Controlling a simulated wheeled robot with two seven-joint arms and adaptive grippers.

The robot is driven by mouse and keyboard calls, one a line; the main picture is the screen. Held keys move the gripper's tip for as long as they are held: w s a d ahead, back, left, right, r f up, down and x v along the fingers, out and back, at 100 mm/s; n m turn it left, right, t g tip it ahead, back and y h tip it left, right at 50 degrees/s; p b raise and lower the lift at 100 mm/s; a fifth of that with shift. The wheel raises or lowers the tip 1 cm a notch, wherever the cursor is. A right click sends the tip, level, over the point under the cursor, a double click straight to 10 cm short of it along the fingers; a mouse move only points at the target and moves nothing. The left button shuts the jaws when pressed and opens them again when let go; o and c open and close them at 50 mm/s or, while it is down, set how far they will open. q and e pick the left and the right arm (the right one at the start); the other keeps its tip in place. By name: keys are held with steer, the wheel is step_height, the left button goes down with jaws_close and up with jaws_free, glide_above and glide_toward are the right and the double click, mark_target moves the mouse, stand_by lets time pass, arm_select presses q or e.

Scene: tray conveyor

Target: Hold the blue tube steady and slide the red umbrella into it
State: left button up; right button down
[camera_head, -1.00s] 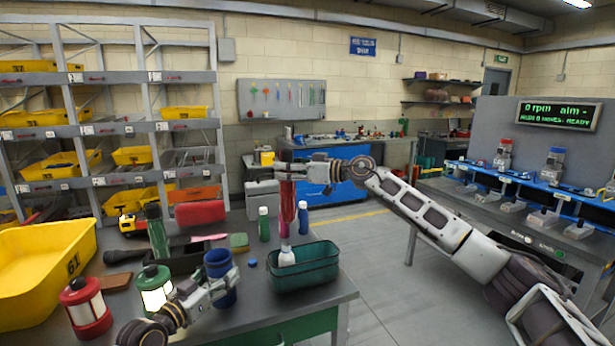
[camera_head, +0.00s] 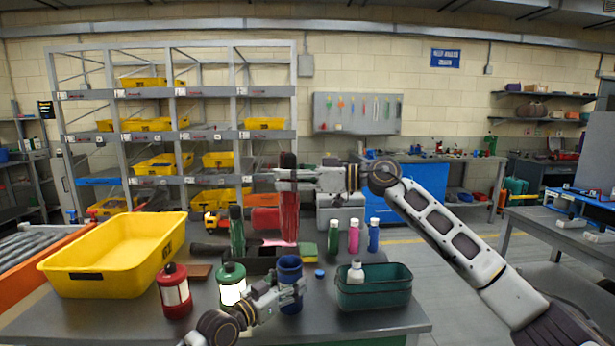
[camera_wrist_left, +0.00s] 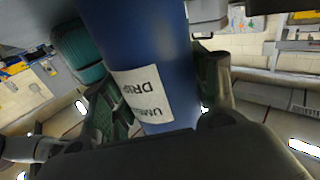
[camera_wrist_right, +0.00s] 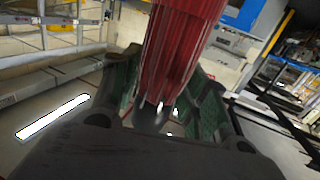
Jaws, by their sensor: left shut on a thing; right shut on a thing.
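The blue tube (camera_head: 289,268) stands upright on the near table, its open end up. My left gripper (camera_head: 286,293) is shut around its side; the labelled tube wall (camera_wrist_left: 140,50) fills the middle of the left wrist view. The red umbrella (camera_head: 289,218) hangs upright, dark handle up, above the tube. My right gripper (camera_head: 288,180) is shut on its upper part, and the red folds (camera_wrist_right: 178,50) show between the fingers in the right wrist view. The umbrella's lower end is apart from the tube's mouth, in line with it in the head view; depth alignment is unclear.
A green bin (camera_head: 375,291) with a white bottle (camera_head: 356,272) stands right of the tube. Green and red lanterns (camera_head: 232,284) (camera_head: 174,290) and a yellow tray (camera_head: 115,255) stand left. Several bottles (camera_head: 353,236) stand behind the bin. A dark green bottle (camera_head: 237,231) is behind left.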

steer(key=shift+s+a, duration=0.1)
steer(key=shift+a, duration=0.1)
steer(key=shift+f, duration=0.25)
stand_by(0.3)
step_height(320, 180, down, 19)
steer(key=shift+f, duration=0.2)
stand_by(3.7)
steer(key=shift+f, duration=0.4)
stand_by(1.7)
steer(key=c, duration=0.7)
jaws_free()
